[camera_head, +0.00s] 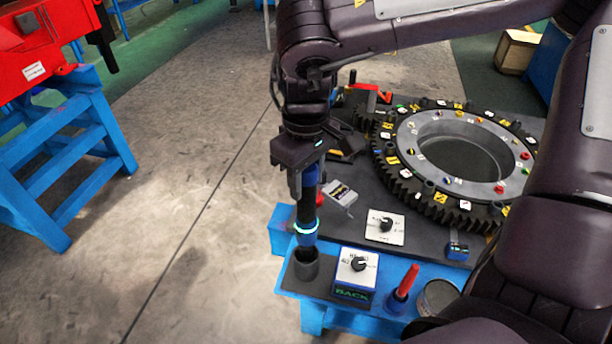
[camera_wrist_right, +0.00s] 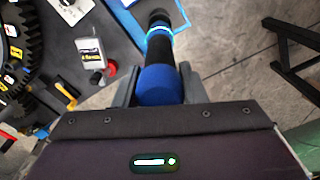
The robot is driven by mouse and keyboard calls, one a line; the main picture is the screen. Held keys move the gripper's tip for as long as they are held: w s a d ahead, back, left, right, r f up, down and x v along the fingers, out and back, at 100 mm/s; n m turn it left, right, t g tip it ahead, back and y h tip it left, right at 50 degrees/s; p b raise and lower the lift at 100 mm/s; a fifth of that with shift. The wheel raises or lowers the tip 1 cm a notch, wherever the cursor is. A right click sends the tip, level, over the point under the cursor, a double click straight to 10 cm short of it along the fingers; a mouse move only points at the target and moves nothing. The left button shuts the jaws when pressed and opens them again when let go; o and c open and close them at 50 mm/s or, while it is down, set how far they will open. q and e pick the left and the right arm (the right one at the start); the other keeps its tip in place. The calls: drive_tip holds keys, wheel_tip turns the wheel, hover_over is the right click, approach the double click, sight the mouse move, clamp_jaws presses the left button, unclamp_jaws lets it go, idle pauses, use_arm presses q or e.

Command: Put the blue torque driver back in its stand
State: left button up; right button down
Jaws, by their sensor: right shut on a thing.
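The blue torque driver (camera_head: 308,205) hangs upright in my right gripper (camera_head: 303,180), with a black shaft and a glowing blue-white ring near its lower end. Its lower end is just above or at the mouth of a dark cup-shaped stand (camera_head: 305,262) at the front left corner of the table; I cannot tell if the tip is inside. In the right wrist view, the driver (camera_wrist_right: 158,80) sticks out from between the fingers of my right gripper (camera_wrist_right: 158,88), which is shut on it. My left gripper is not in view.
Next to the stand is a white dial box (camera_head: 355,272), then a red-handled tool (camera_head: 405,282) in a blue holder and a round can (camera_head: 437,297). A second dial plate (camera_head: 384,227) and a large gear ring (camera_head: 455,150) lie behind. Open floor lies left of the table.

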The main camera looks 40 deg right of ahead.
sight(306, 212)
drive_tip(key=shift+r+m+b, duration=0.1)
drive_tip(key=shift+m+b, duration=0.95)
drive_tip(key=shift+m, duration=0.05)
idle(0.4)
drive_tip(key=shift+f+b, duration=4.75)
drive_tip(key=shift+b, duration=0.3)
drive_tip(key=c, duration=1.2)
unclamp_jaws()
drive_tip(key=shift+r, duration=0.1)
drive_tip(key=o, duration=0.4)
drive_tip(key=shift+a, duration=0.1)
drive_tip(key=shift+s, duration=0.1)
